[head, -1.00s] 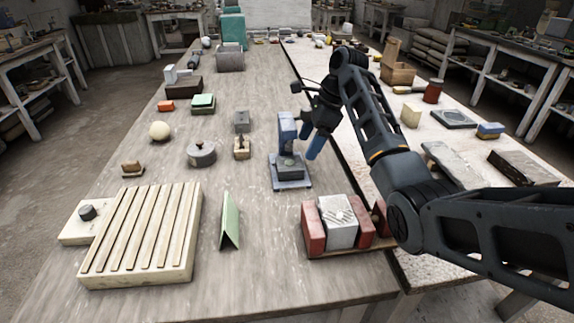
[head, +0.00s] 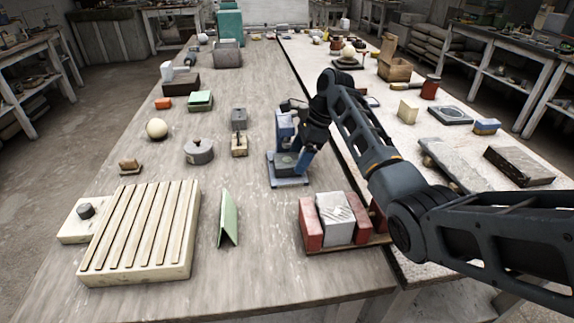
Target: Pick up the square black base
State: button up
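A dark, square block (head: 285,161) sits low on a blue stand (head: 289,182) with a flat plate and an upright at its back, near the middle of the table. My gripper (head: 304,159) points down at the right side of this stand. One blue finger shows close beside the dark block; whether it touches I cannot tell. The other finger is not clearly visible, so the opening is unclear. Another dark square slab (head: 450,115) with a round mark lies flat on the pale table at right, well away from my gripper.
A rack of red and white blocks (head: 337,219) stands in front of the stand. A green wedge (head: 228,219) and a slatted board (head: 142,232) lie at front left. A grey ring-shaped piece (head: 199,151) is left of the stand. Bare table lies between them.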

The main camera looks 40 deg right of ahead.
jog(key=shift+r, duration=0.15)
jog(key=c, duration=0.9)
